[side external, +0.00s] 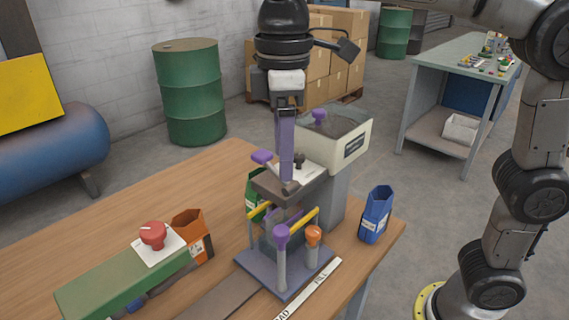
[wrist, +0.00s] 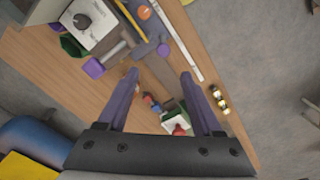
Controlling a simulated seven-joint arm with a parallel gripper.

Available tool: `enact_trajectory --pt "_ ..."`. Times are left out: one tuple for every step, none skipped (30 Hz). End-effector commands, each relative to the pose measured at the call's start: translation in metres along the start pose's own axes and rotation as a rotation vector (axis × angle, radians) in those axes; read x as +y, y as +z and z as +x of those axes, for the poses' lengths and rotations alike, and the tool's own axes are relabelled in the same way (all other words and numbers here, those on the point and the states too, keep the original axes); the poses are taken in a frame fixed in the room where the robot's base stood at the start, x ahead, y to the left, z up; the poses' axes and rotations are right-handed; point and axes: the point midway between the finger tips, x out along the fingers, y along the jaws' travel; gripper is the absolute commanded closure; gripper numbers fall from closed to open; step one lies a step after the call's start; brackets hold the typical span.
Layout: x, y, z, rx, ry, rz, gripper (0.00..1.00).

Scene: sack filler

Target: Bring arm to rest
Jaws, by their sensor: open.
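My gripper (side external: 287,180) points down with long purple fingers, in front of the sack filler (side external: 352,147) in the side view. In this view one finger hides the other. In the wrist view my gripper (wrist: 160,76) has its fingertips wide apart, with nothing between them. The filler has a cream hopper, purple knobs, yellow bars and an orange knob (side external: 314,235). In the wrist view the filler's pale top with a black knob (wrist: 88,22) lies at the upper left. I cannot tell whether the fingers touch the filler.
A blue sack (side external: 375,215) stands right of the filler, a green sack (side external: 254,192) behind its left side. An orange sack (side external: 192,236) stands by a green block (side external: 120,280) with a red button (side external: 153,235). The wooden table (side external: 190,180) is bare at back left.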

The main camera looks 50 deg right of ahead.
Motion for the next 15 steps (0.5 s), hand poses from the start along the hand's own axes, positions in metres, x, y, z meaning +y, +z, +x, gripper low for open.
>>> enact_trajectory --pt "0.006 0.008 -0.01 0.027 0.011 0.025 0.33" --pt "0.009 0.014 -0.015 0.041 0.017 0.04 0.33" --pt "0.013 0.026 -0.021 0.055 0.023 0.065 0.33" --pt "0.015 0.038 -0.025 0.062 0.027 0.086 0.33" --pt "0.017 0.051 -0.027 0.071 0.032 0.109 0.33" --pt "0.019 0.068 -0.028 0.086 0.04 0.144 0.33" --pt "0.02 0.082 -0.027 0.1 0.047 0.173 0.33" --pt "0.02 0.095 -0.026 0.115 0.056 0.206 0.33" --pt "0.02 0.112 -0.022 0.134 0.067 0.251 0.33" --pt "0.02 0.123 -0.018 0.15 0.076 0.285 0.33" --pt "0.019 0.135 -0.014 0.166 0.086 0.32 0.33" --pt "0.017 0.149 -0.007 0.189 0.099 0.368 0.33" --pt "0.016 0.159 -0.001 0.207 0.11 0.404 0.33" --pt "0.014 0.169 0.007 0.224 0.12 0.441 0.33" --pt "0.011 0.181 0.017 0.248 0.134 0.489 0.33"
